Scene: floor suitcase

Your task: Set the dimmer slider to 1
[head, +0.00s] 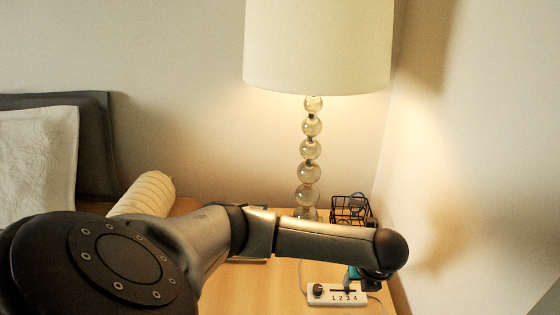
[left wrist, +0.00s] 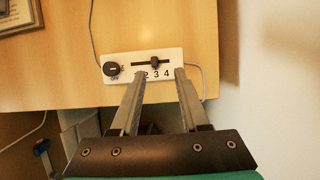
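The white dimmer (head: 322,299) lies on the wooden nightstand, partly below my left arm in the head view. In the left wrist view the dimmer (left wrist: 111,58) shows a round black knob (left wrist: 111,69) at its left, marked OFF, and a slot with a black slider (left wrist: 155,62). The slider stands at about the 3. Contact cannot be told. My right gripper is not in view.
A lit lamp (head: 318,45) with a glass-ball stem stands on the nightstand (head: 283,290). A black wire basket (head: 350,208) is behind my arm. A cable (left wrist: 92,28) runs from the dimmer. The wall is close on the right; a bed with pillows is at left.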

